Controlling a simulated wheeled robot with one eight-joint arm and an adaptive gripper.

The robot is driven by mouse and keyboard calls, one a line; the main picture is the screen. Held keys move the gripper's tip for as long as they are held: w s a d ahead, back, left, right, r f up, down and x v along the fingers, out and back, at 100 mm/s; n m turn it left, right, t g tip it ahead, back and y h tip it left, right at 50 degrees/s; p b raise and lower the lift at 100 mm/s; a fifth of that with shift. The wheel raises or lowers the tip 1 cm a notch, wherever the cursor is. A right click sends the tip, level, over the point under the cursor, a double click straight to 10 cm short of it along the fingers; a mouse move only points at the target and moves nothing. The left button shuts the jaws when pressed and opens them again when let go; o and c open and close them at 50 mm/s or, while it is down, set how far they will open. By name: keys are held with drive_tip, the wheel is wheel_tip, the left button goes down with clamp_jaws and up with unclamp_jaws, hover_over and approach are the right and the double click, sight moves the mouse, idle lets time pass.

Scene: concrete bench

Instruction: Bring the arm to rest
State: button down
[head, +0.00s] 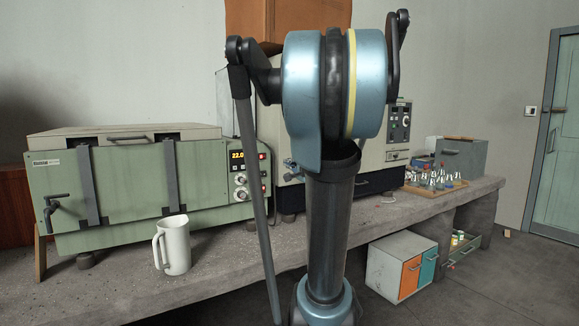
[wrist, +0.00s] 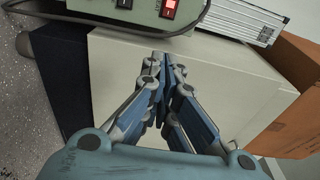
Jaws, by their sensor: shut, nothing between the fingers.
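My gripper (wrist: 159,60) shows in the wrist view, with its two blue-and-grey fingers brought together at the tips and nothing between them. It is in front of the pale face of a boxy cabinet (wrist: 112,85); I cannot tell how far apart they are. In the head view my own arm rises large through the middle of the picture and hides part of the bench behind it. The gripper itself does not show in the head view.
A concrete bench (head: 130,290) carries a green oven (head: 120,220), a white jug (head: 174,246) near its front edge, and a tray of small flasks (head: 437,187). A cardboard box (wrist: 290,115) is at the right of the wrist view.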

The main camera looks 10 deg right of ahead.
drive_tip(key=shift+a, duration=0.1)
drive_tip(key=s+a+f+n+g+y, duration=0.2)
drive_tip(key=s+a+f+n+g, duration=0.75)
drive_tip(key=s+a+f, duration=0.4)
drive_tip(key=s+d+f+n+g+h, duration=0.2)
drive_tip(key=s+d+f, duration=0.3)
drive_tip(key=s+f, duration=0.3)
drive_tip(key=s+d+f+n+g+h, duration=0.3)
drive_tip(key=s+f, duration=0.4)
drive_tip(key=s, duration=0.5)
drive_tip(key=shift+s+d+f+n+g+h, duration=0.15)
drive_tip(key=shift+d+f+n+g+h, duration=0.25)
drive_tip(key=shift+d+h, duration=0.4)
drive_tip(key=shift+d, duration=0.1)
